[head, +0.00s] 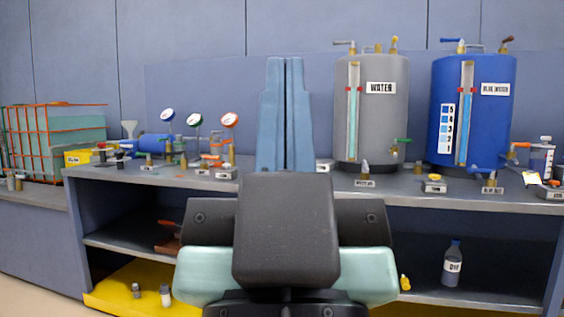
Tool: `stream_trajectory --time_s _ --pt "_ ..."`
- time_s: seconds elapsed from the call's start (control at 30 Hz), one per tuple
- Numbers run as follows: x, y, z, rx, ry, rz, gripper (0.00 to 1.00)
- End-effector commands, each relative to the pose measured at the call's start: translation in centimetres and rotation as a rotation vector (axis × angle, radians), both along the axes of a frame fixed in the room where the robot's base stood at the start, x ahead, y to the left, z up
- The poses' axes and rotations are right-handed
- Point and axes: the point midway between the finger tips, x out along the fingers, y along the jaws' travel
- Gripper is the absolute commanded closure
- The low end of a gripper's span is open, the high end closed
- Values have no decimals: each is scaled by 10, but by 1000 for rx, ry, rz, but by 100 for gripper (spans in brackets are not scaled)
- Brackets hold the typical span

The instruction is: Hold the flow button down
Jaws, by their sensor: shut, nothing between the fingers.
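My gripper (285,64) is in the middle of the head view, its two blue fingers together and pointing up, with nothing between them. It stands in front of the workbench and hides the middle of the bench top. I cannot make out for certain which part is the flow button. A small labelled block with a yellow part (434,184) sits on the bench right of my gripper, its label too small to read. Another small pale labelled block (325,165) is just right of the fingers, partly hidden. I cannot tell whether the fingers touch anything.
A grey WATER tank (385,110) and a blue tank (480,140) stand on the bench (400,188) at right. Gauges (194,120) and valves stand at left. An orange-framed crate (50,145) is far left. A bottle (452,264) stands on the shelf below.

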Motion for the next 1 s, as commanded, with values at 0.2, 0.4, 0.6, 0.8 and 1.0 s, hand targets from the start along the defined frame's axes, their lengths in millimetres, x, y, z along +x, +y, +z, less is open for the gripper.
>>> stream_trajectory --time_s 0.2,0.4,0.6,0.8,1.0 --pt "0 0 76 0 -1 0 100" --pt "0 0 146 -1 -1 1 100" --pt "0 0 214 0 -1 1 100" --pt "0 1 283 0 -1 1 100" --pt "0 1 351 -1 -1 2 100"
